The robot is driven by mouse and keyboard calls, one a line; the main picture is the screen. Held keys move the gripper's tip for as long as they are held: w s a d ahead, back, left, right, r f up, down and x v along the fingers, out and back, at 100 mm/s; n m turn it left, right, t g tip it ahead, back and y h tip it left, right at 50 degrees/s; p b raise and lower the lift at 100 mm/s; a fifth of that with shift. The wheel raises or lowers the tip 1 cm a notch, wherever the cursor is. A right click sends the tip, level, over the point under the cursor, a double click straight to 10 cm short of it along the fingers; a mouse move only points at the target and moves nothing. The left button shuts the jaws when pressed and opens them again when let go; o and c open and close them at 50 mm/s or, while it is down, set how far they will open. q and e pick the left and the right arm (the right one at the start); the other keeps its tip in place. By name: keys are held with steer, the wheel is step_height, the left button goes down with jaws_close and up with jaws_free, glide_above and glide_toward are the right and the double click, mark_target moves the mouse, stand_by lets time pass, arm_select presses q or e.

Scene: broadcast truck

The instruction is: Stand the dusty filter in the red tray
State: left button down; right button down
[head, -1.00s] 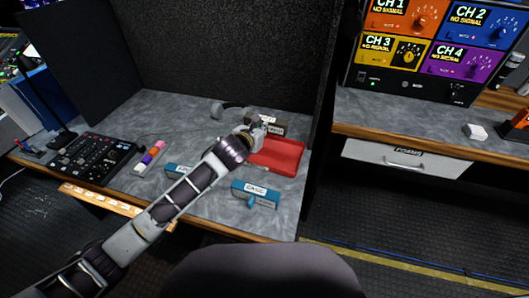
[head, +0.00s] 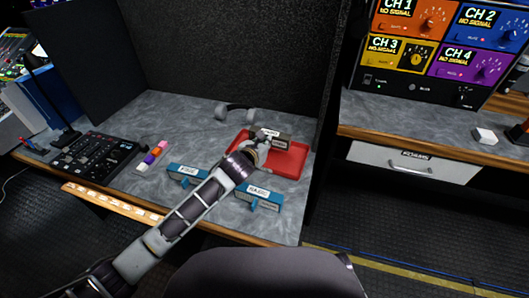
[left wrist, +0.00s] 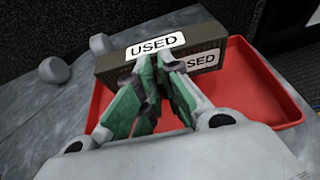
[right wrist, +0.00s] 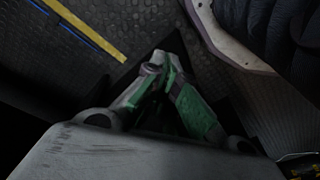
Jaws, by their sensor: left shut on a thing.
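The dusty filter is a grey-brown box (head: 284,140) with white "USED" labels. My left gripper (head: 264,141) is shut on it. In the left wrist view my fingertips (left wrist: 176,66) meet at the near side of the filter (left wrist: 115,63), which stands upright on its long edge. The red tray (head: 290,163) shows on both sides of it and in front of it; it also shows in the left wrist view (left wrist: 262,88). The filter is over the tray's back part. Its lower edge is hidden, so I cannot tell if it touches the floor. My right gripper (right wrist: 162,66) is shut and empty.
Two blue labelled boxes (head: 259,200) (head: 187,174) lie in front of the tray. Headphones (head: 237,112) lie behind it to the left. Small coloured blocks (head: 152,156) and a mixer panel (head: 93,155) are further left. A dark partition stands close on the right.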

stand_by(0.3)
